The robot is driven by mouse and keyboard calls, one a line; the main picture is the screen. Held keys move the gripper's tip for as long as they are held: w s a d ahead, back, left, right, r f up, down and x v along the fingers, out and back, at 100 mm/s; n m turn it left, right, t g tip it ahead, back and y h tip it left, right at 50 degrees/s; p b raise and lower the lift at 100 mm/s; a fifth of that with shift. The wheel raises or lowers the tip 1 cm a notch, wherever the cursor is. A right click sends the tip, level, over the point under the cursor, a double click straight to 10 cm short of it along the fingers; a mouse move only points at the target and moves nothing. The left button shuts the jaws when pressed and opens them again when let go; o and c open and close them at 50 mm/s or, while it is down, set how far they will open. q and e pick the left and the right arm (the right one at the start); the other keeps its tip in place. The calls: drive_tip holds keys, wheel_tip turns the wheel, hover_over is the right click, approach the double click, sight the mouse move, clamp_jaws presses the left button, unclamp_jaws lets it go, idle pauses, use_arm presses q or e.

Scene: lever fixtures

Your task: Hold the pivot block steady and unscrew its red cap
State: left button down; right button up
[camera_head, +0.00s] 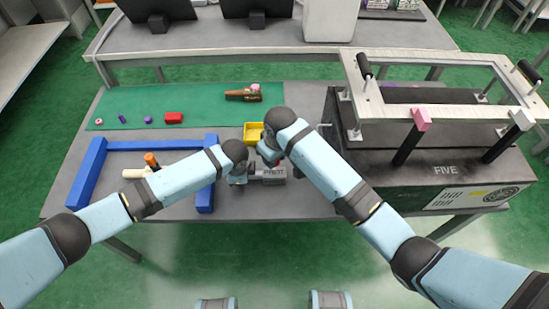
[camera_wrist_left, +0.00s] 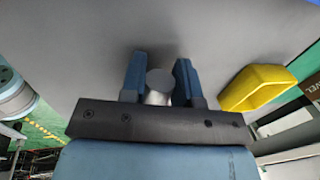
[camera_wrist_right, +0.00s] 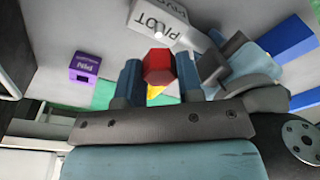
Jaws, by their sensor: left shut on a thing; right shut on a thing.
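The grey pivot block (camera_head: 268,174), marked PIVOT, lies near the table's front edge in the head view. It also shows at the top of the right wrist view (camera_wrist_right: 172,22). My left gripper (camera_head: 240,178) is at the block's left end. In the left wrist view its fingers (camera_wrist_left: 160,80) are shut on a grey round-ended part (camera_wrist_left: 160,78), apparently the block's. My right gripper (camera_head: 270,155) is just behind the block. In the right wrist view its fingers (camera_wrist_right: 158,82) are shut on the red hexagonal cap (camera_wrist_right: 157,64). The cap's joint with the block is unclear.
A yellow tray (camera_head: 252,128) stands close behind the grippers. A blue frame (camera_head: 97,172) with an orange-capped piece (camera_head: 151,160) is on the left. A large dark fixture (camera_head: 425,165) fills the right. Small parts lie on the green mat (camera_head: 200,104). A purple box (camera_wrist_right: 84,66) shows in the right wrist view.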

use_arm(q)
drive_tip(key=c, duration=0.8)
unclamp_jaws()
drive_tip(key=r, duration=0.4)
drive_tip(key=s+r, duration=0.1)
drive_tip(key=r, duration=0.3)
drive_tip(key=s+r, duration=0.1)
drive_tip(key=r, duration=0.3)
drive_tip(key=shift+s, duration=0.15)
drive_tip(key=shift+f, duration=0.1)
